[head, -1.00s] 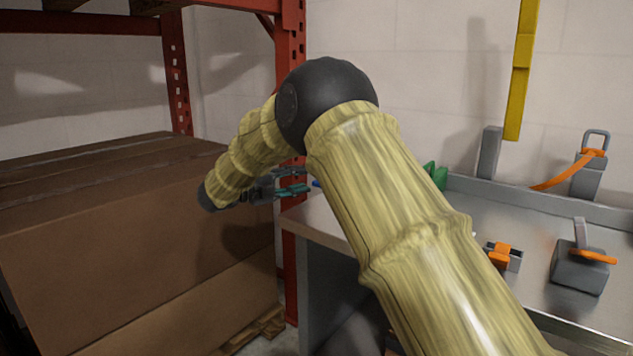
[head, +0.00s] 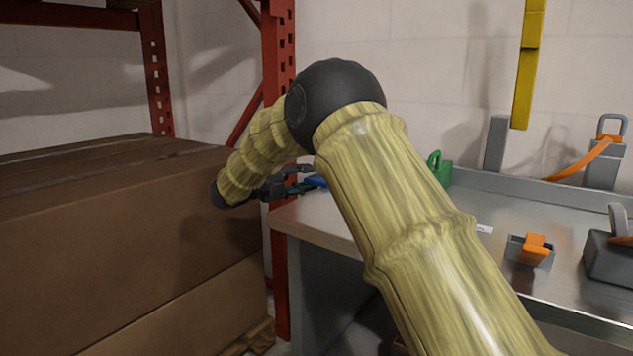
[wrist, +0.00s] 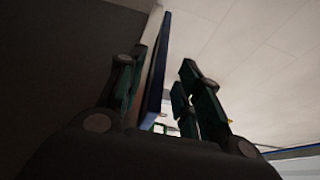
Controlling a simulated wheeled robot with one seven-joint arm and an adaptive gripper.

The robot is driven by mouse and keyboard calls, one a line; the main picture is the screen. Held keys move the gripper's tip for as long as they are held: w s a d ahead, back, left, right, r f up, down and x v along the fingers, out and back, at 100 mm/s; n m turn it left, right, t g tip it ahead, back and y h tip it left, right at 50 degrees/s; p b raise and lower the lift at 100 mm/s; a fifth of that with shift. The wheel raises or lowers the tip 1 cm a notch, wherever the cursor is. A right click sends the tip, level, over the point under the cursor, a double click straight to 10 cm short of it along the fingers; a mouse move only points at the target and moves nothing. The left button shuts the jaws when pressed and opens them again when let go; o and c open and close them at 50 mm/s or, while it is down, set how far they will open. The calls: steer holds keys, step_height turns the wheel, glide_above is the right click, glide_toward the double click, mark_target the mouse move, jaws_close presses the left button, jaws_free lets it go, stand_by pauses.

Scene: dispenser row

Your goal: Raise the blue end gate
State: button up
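The blue end gate (head: 317,181) shows as a small blue patch at the left end of the metal bench, just past my gripper (head: 292,184). My arm hides part of that area. In the wrist view a thin, upright blue panel (wrist: 155,75) stands between the two fingers of my gripper (wrist: 162,90). It is close to the left finger, with a clear gap to the right finger. I cannot tell whether the left finger touches it. The fingers are apart.
A large brown box (head: 120,235) stands left of my gripper, in front of a red rack (head: 279,80). The metal bench (head: 330,222) carries a green part (head: 439,166), a small orange-handled latch (head: 531,250) and grey blocks. A yellow strip (head: 527,75) hangs above.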

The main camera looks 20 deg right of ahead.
steer(key=shift+b+x, duration=0.45)
steer(key=shift+x, duration=1.55)
jaws_close()
